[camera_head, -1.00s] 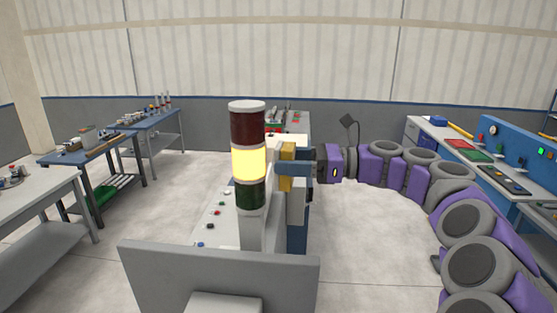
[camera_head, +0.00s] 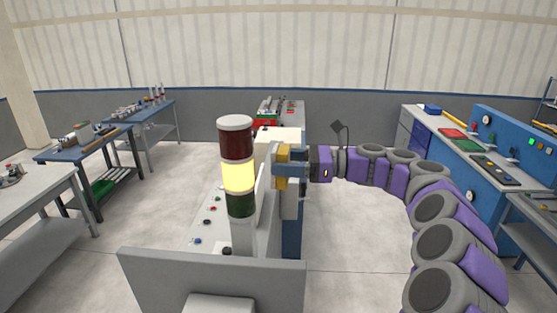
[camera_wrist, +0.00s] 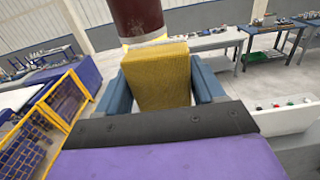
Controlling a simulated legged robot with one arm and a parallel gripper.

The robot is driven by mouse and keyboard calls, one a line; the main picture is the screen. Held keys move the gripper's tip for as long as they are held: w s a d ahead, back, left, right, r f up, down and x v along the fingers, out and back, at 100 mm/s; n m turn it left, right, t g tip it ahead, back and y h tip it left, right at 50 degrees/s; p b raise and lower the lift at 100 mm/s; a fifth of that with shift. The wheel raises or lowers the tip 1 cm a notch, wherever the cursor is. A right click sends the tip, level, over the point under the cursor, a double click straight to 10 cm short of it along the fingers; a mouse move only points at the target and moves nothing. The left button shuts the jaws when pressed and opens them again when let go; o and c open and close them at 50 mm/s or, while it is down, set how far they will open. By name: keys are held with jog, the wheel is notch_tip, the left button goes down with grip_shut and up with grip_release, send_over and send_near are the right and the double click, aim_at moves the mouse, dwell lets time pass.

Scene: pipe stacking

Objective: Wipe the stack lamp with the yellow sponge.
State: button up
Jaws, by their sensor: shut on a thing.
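The stack lamp (camera_head: 238,176) stands upright with a dark red top, a lit yellow middle and a dark green lower segment. Its red segment also shows at the top of the wrist view (camera_wrist: 137,17). My gripper (camera_head: 285,168) is to the right of the lamp, shut on the yellow sponge (camera_wrist: 157,76). In the head view the sponge (camera_head: 282,155) is at about the height of the red-to-yellow part, with a gap between it and the lamp. In the wrist view the sponge overlaps the lit segment, and I cannot tell there whether they touch.
A grey panel (camera_head: 150,285) stands in front of the lamp. A white console with buttons (camera_head: 212,209) is behind it. Blue-framed workbenches (camera_head: 80,150) are at left and a blue control panel (camera_head: 490,140) is at right. A yellow fence (camera_wrist: 65,100) shows in the wrist view. Open floor lies between.

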aim_at(288, 156)
jog(key=shift+r+p, duration=0.4)
jog(key=shift+r, duration=0.15)
jog(key=shift+a+f, duration=0.1)
jog(key=shift+a, duration=0.25)
jog(key=shift+s+a+f, duration=0.15)
jog(key=shift+s+a, duration=0.65)
jog(key=shift+a, duration=0.2)
jog(key=shift+s, duration=0.35)
jog(key=shift+s+d+r+p, duration=0.55)
jog(key=shift+s+r+p, duration=0.35)
jog(key=shift+p, duration=0.15)
jog(key=shift+a, duration=0.35)
jog(key=w+d+p, duration=0.2)
jog(key=shift+p, duration=0.4)
jog(key=shift+w+d+r+p, duration=0.15)
jog(key=shift+w+d+p, duration=0.1)
jog(key=shift+w+p, duration=0.35)
jog(key=shift+w+a+p, duration=0.4)
jog(key=shift+p, duration=0.2)
jog(key=shift+a+f, duration=0.25)
jog(key=shift+a, duration=0.3)
jog(key=shift+s+d, duration=0.1)
jog(key=shift+d, duration=3.2)
